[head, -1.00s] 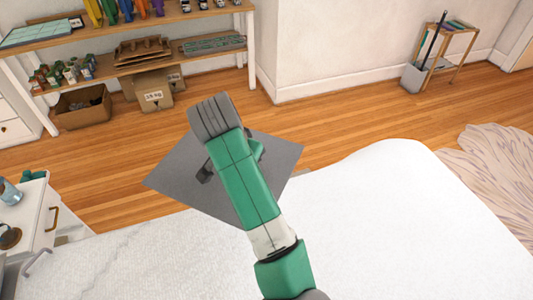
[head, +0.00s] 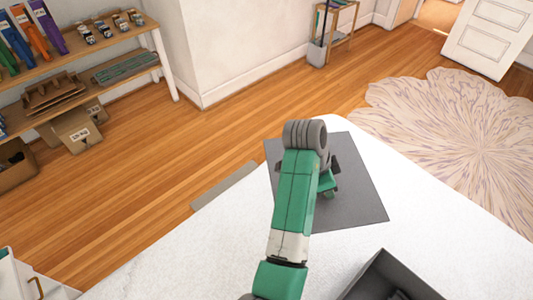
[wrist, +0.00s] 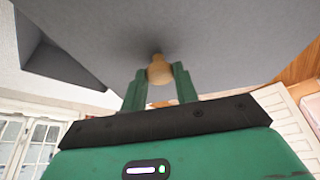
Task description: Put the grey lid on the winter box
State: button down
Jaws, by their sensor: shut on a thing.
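My gripper (head: 328,182) is shut on the round wooden knob (wrist: 159,71) of the grey lid. The flat, square grey lid (head: 355,200) is over the white bed-like surface in the head view. It fills much of the upper wrist view (wrist: 220,45). A dark grey open box (head: 378,262) stands at the bottom edge of the head view, nearer than the lid and apart from it. Dark contents show inside it. The box is cut off by the frame and no label shows, so I cannot tell whether it is the winter box.
The white surface (head: 450,245) is clear around the lid and box. Shelves (head: 115,55) with folders and cartons stand at the far left. A pale rug (head: 460,125) lies on the wooden floor at right.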

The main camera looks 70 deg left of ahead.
aim_at(362, 219)
jog(key=w+d+m+p, duration=0.1)
jog(key=d, duration=0.2)
jog(key=w+d+m+p, duration=0.1)
jog(key=w+d, duration=0.1)
jog(key=d, duration=0.1)
jog(key=w+d+f+m+h+p, duration=0.1)
jog(key=d, duration=0.2)
jog(key=shift+w+d+m+g+p, duration=0.2)
jog(key=shift+m+g+p, duration=0.1)
jog(key=shift+p, duration=0.05)
jog(key=s+d+f+m+g+h+p, duration=0.1)
jog(key=d+f+m+p, duration=0.2)
jog(key=d, duration=1)
jog(key=s+d+f+m+g+h+p, duration=0.1)
jog(key=d+f+m+p, duration=0.3)
jog(key=d, duration=0.9)
notch_tip(362, 219, down, 2)
jog(key=shift+s+d+f+m+p, duration=0.3)
jog(key=shift+s+p, duration=0.25)
jog(key=shift+p, duration=0.3)
jog(key=shift+a, duration=0.2)
notch_tip(362, 219, down, 6)
jog(key=b, duration=0.5)
jog(key=shift+f+b, duration=0.2)
jog(key=shift+b, duration=0.15)
jog(key=c, duration=1)
grip_release()
